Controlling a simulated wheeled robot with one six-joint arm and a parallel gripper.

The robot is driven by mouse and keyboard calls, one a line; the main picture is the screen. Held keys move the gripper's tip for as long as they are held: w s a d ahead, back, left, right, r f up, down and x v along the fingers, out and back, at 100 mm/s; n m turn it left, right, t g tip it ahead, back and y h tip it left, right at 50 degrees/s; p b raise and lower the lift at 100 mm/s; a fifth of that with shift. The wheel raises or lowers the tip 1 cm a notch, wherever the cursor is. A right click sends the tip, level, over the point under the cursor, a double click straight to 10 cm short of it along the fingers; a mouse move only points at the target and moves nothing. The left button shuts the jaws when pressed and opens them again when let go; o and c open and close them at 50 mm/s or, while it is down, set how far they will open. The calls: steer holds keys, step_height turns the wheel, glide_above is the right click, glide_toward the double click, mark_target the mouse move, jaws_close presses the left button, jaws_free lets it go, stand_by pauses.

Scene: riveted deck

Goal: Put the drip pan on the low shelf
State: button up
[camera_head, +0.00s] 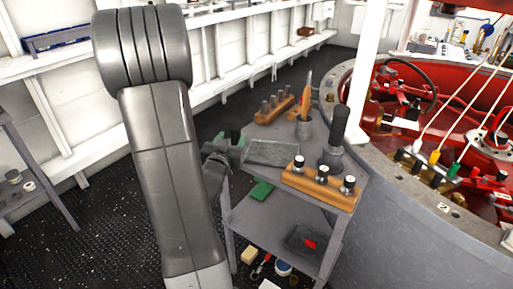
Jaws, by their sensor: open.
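The drip pan (271,152) looks like a shallow grey rectangular pan lying flat on the top of a grey metal cart (318,172). My gripper (238,141) is open at the pan's left end, partly hidden by my arm. I cannot tell whether its fingers touch the pan or stand around its rim. The low shelf (268,226) is the grey lower deck of the same cart. It carries a green flat item (262,190) at the back left and a dark tray (298,240) with a red item in it at the front right.
A wooden block with black-topped pieces (321,184), a dark cylinder (334,140), a tool cup (303,128) and another wooden block (274,110) crowd the cart top. The low shelf's middle is clear. A sponge (249,256) and tape roll (283,268) lie below. A red-lined round pit (430,110) is at right.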

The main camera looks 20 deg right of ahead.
mark_target(237, 128)
steer(key=shift+p+x, duration=0.35)
steer(key=shift+x, duration=3.2)
steer(key=shift+f, duration=0.15)
jaws_close()
